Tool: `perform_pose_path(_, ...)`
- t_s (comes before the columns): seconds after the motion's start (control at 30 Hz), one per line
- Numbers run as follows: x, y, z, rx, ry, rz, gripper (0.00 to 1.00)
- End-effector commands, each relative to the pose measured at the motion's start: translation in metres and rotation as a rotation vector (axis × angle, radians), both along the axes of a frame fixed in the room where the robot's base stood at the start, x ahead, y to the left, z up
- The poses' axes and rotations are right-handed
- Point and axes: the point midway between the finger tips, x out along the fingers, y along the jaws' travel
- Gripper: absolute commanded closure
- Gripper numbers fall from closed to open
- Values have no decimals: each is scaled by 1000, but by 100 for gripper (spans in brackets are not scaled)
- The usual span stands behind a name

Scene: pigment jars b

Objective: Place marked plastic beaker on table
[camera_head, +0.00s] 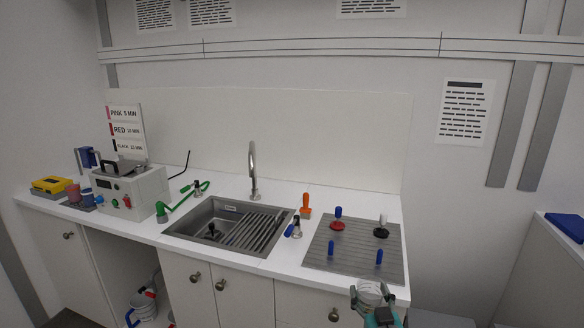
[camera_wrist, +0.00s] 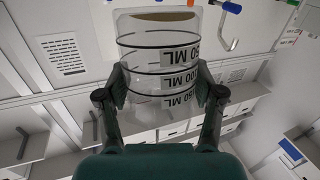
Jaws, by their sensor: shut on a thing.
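The marked plastic beaker (camera_wrist: 160,70) is clear, with black rings and ML labels, and sits between the two fingers of my gripper (camera_wrist: 160,92) in the wrist view. The fingers are shut on its sides. In the head view my gripper (camera_head: 380,300) is at the bottom right, with the top of the beaker (camera_head: 370,291) showing in it. It is in front of the white table-like worktop (camera_head: 290,262), near its front right corner. The lower part of the beaker is cut off in the head view.
A ribbed grey mat (camera_head: 345,252) with red, black and blue-handled items covers the worktop's right end. A sink (camera_head: 228,225) with a tap (camera_head: 253,170) is in the middle. A grey machine (camera_head: 132,192), jars and a yellow box (camera_head: 50,185) stand at the left.

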Motion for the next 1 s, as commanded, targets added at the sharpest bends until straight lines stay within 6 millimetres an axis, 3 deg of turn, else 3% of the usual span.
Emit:
perform_pose_path(0.17, -4, -1, -52, 3, 7, -11, 64)
perform_pose_path(0.37, -25, -2, -141, 3, 11, -27, 64)
perform_pose_path(0.5, -53, -2, -207, 1, 12, -33, 64)
perform_pose_path(0.7, -105, 0, -287, -6, 9, -34, 64)
perform_pose_path(0.83, -135, 2, -322, -8, 6, -30, 64)
perform_pose_path(1.0, -159, 3, -345, -11, 1, -27, 64)
